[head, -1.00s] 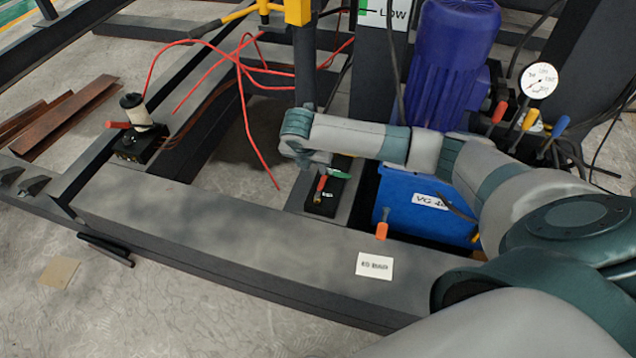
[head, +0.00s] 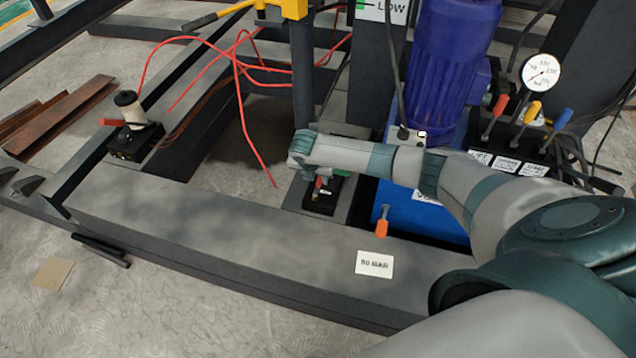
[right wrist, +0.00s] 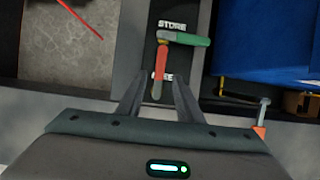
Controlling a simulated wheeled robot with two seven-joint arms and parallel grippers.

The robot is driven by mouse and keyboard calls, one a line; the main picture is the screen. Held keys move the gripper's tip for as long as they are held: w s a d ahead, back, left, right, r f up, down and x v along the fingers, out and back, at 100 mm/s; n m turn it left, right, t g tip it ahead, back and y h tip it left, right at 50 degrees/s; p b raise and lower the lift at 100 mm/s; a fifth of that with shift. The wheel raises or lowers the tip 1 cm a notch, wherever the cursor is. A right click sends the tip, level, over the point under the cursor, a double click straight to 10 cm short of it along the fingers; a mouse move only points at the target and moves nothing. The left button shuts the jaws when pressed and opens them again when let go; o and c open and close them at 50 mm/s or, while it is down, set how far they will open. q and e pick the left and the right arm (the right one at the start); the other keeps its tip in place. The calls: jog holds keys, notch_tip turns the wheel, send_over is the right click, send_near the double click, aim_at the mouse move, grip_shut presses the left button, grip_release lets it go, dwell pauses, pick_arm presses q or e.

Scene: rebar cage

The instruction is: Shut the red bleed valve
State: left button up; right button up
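A small black valve block carries a red lever (right wrist: 160,72) and a green lever (right wrist: 186,39) in the right wrist view. The green lever points right; the red one points down the picture, toward my gripper. In the head view the red lever (head: 318,184) shows just below my right wrist, partly covered. My right gripper (right wrist: 155,90) is open, its fingertips on either side of the red lever's lower end in the picture. I cannot tell whether they are level with it. The fingers are hidden in the head view. My left gripper is out of view.
A blue tank (head: 400,210) and an orange-handled lever (head: 382,228) stand right of the block. A grey beam (head: 230,230) with a white card (head: 374,264) runs in front. Another red-handled device (head: 128,122) is at left. Red hoses (head: 241,85) lie behind.

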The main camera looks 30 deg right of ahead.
aim_at(319, 183)
jog(key=shift+b+x, duration=0.4)
jog(key=shift+x, duration=1.5)
grip_shut()
